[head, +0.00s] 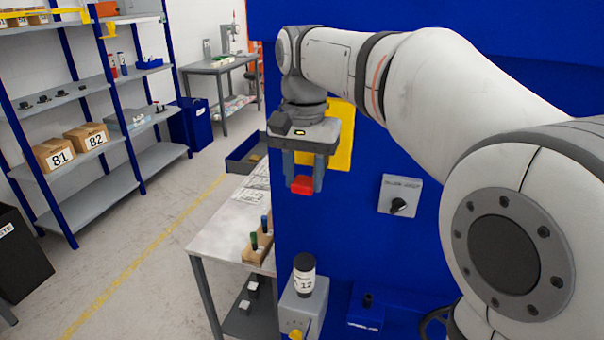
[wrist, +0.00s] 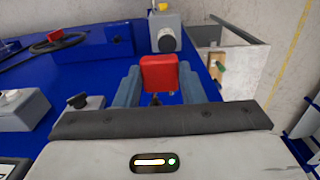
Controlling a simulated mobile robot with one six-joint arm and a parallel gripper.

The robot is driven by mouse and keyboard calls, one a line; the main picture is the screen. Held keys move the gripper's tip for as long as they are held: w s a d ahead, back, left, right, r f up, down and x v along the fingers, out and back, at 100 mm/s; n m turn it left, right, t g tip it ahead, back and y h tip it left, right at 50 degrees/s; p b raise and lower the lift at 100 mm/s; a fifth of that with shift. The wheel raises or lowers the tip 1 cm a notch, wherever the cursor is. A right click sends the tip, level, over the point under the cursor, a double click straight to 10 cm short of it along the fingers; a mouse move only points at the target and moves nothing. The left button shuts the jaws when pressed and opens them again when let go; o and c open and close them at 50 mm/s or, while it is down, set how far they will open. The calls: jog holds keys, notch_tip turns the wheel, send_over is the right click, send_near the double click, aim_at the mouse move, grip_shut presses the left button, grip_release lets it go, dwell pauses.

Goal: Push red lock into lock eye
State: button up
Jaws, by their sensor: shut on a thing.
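The red lock (head: 302,185) is a small red block held between the fingertips of my gripper (head: 304,177), in front of the blue machine face. In the wrist view the red lock (wrist: 160,73) sits between the two blue-grey fingers of my gripper (wrist: 159,84), which are shut on it. A small dark part shows just below the lock there. I cannot make out the lock eye in either view; whether the lock touches anything besides the fingers cannot be told.
A yellow panel (head: 340,136) is on the blue machine (head: 325,220) behind my gripper. A grey switch box (head: 399,194) with a black knob is to the right. A workbench (head: 225,235) is at left.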

aim_at(295, 188)
jog(key=shift+w+d+p, duration=0.25)
jog(key=shift+w+p, duration=0.15)
jog(key=shift+w, duration=0.25)
jog(key=o, duration=1.1)
jog(key=shift+s, duration=0.1)
jog(key=shift+s+a+b, duration=0.3)
jog(key=shift+s+a, duration=0.05)
jog(key=shift+s, duration=0.55)
jog(key=shift+s+a+b, duration=0.25)
jog(key=shift+s+a, duration=0.1)
jog(key=shift+s, duration=0.6)
jog(key=shift+s+a+b, duration=0.3)
jog(key=shift+s+a, duration=0.05)
jog(key=shift+s, duration=0.55)
